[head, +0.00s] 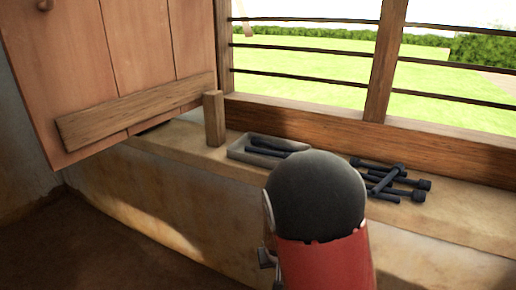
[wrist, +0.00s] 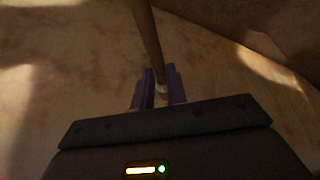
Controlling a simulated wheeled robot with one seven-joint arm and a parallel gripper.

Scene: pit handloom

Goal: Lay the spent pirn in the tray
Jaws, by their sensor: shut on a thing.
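My gripper (wrist: 158,88) is shut on a slim brown wooden rod, the spent pirn (wrist: 146,38), in the wrist view. The pirn points up the picture away from the fingers, with a pale end between them. A plain stone-like surface lies behind it. In the head view the tray (head: 237,153) sits on the window ledge, with dark pirns (head: 267,151) lying in it. My arm's dark dome and red link cover the tray's right end. My gripper and the held pirn are hidden in the head view.
A loose pile of dark pirns (head: 396,183) lies on the ledge (head: 460,217) right of my arm. An upright wooden block (head: 214,119) stands left of the tray, by a wooden shutter (head: 120,60). A barred window frame (head: 300,118) runs behind.

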